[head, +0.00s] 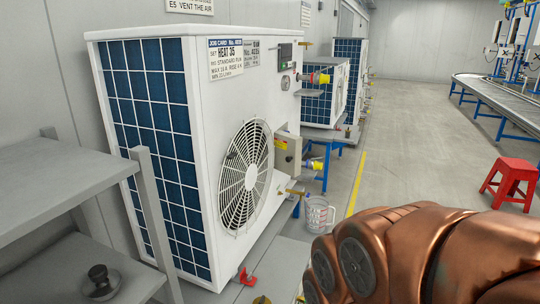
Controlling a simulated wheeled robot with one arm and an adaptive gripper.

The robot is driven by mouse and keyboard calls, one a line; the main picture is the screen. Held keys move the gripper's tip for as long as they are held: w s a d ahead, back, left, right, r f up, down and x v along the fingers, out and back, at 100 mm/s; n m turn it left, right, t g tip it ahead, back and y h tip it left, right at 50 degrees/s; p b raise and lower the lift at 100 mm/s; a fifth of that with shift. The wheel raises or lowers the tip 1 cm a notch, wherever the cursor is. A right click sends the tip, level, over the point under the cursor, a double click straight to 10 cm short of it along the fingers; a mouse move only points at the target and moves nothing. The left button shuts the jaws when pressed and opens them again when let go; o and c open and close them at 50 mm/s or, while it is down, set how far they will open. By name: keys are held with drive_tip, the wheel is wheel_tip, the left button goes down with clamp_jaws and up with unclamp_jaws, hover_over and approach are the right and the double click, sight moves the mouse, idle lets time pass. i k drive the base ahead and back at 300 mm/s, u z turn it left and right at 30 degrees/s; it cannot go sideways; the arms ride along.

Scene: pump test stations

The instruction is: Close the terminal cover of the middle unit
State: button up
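A row of white pump units with dark blue grilles stands along the left wall. The nearest unit (214,110) is large, with a round fan guard and a job card reading "HEAT 35". A second unit (341,83) stands behind it, partly hidden, and a further unit (350,47) shows beyond that. A grey box (287,155) with a yellow label sticks out from the nearest unit's right side; I cannot tell whether it is a cover or how it sits. No terminal cover can be made out on the second unit. My copper-coloured arm fills the lower right; my gripper is out of view.
A grey shelf (60,165) holding a dark knobbed lid (101,284) stands near left. A clear jug (318,214) sits beside the nearest unit. A red stool (511,181) and a conveyor (500,95) are at right. Grey floor (415,150) between is open.

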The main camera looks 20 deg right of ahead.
sight(288, 147)
drive_tip(key=u, duration=0.05)
drive_tip(key=k, duration=0.5)
drive_tip(key=u, duration=1.15)
drive_tip(key=i, duration=0.55)
drive_tip(key=z, duration=0.65)
drive_tip(key=i, duration=0.5)
drive_tip(key=z, duration=0.05)
